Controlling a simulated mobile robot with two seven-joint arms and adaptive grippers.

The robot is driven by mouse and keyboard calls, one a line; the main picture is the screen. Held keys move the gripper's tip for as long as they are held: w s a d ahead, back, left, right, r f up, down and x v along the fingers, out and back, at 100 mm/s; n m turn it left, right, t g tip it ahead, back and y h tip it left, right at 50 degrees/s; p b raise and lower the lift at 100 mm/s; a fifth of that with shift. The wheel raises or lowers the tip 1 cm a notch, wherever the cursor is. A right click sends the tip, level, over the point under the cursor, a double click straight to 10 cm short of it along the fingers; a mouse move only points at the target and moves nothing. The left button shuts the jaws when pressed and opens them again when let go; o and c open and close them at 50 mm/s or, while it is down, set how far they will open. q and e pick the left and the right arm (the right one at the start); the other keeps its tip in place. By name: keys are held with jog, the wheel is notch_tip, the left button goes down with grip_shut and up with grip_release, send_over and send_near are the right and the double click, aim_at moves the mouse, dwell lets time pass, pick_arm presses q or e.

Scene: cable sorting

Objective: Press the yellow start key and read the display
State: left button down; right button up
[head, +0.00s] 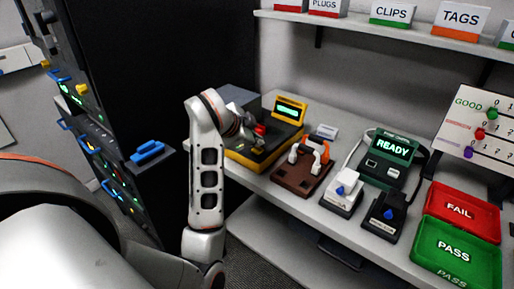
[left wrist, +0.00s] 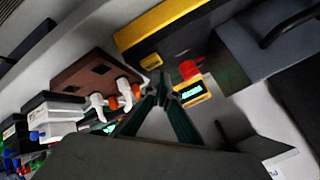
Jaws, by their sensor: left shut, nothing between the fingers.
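A yellow and black device (head: 240,157) stands at the left end of the bench, with a raised yellow-framed display (head: 290,110) glowing green; its text is too small to read. My left gripper (head: 256,143) is over this device, shut and empty. My right gripper is not in view.
A brown fixture (head: 298,176) with white and orange clips is right of the device. Further right are a green tester (head: 391,150) reading READY, two blue-knobbed blocks, and red FAIL (head: 460,208) and green PASS (head: 455,250) trays. A dark rack (head: 110,120) stands left.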

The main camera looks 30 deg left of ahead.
aim_at(256, 150)
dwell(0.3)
pick_arm(q)
jog(key=shift+r+p, duration=2)
jog(key=shift+r, duration=0.65)
jog(key=shift+w, duration=0.1)
jog(key=shift+f, duration=0.1)
jog(key=shift+f+b, duration=0.55)
jog(key=shift+b, duration=0.05)
jog(key=shift+a+r, duration=0.1)
